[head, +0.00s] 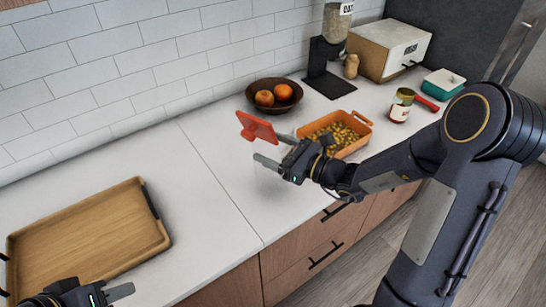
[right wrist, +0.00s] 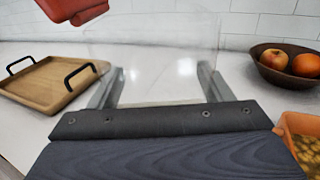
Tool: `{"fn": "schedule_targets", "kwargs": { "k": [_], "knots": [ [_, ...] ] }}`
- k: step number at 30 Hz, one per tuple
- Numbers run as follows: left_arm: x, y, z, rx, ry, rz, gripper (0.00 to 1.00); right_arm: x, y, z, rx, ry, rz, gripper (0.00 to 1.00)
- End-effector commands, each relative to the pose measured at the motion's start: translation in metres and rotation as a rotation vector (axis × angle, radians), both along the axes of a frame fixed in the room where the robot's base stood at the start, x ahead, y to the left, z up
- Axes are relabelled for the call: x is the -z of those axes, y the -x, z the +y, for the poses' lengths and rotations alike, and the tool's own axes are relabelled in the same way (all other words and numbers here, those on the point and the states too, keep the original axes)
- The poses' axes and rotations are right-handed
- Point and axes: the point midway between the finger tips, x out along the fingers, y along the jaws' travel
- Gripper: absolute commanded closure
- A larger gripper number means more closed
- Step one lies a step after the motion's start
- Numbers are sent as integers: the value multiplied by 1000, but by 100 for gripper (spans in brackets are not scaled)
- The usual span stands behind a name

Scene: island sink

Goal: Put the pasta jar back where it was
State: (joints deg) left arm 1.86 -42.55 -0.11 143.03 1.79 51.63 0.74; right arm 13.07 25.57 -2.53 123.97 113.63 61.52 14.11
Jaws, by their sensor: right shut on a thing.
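The pasta jar is clear and looks empty in the right wrist view (right wrist: 155,50), with a red part (right wrist: 75,10) at the upper left. My right gripper (head: 272,149) is shut on the clear jar, its fingers on either side of it, above the counter. In the head view the clear body barely shows; the red part (head: 257,127) stands out by the fingertips. My left gripper (head: 110,296) is partly in view at the bottom left, near the wooden tray; its jaw opening is cut off.
An orange dish of pasta (head: 359,149) sits just right of my right gripper. Behind are a fruit bowl (head: 285,102), a dark dispenser stand (head: 318,60) and a bread box (head: 385,50). A wooden tray (head: 90,235) lies left. The counter between tray and dish is clear.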

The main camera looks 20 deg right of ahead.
Motion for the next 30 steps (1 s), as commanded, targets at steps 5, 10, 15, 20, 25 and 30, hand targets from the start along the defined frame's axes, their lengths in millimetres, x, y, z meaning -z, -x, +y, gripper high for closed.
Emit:
{"fn": "schedule_targets", "kwargs": {
  "k": [5, 10, 15, 20, 25, 30],
  "knots": [
    [-2, 0, 0, 0, 0, 0, 64, 12, -10, 2, -1, -3, 0, 67],
    [-2, 0, 0, 0, 0, 0, 64, 35, -8, 2, -1, -3, 1, 67],
    [-2, 0, 0, 0, 0, 0, 64, 39, -8, 2, -1, -1, -4, 67],
    [-1, 0, 0, 0, 0, 0, 64, 39, -8, 2, 0, -1, -4, 67],
    [3, 0, 0, 0, 0, 0, 64, 44, -8, 1, 0, 0, -1, 25],
    [2, 0, 0, 0, 0, 0, 64, 43, -8, 1, 0, -1, -1, 6]
  ]
}}
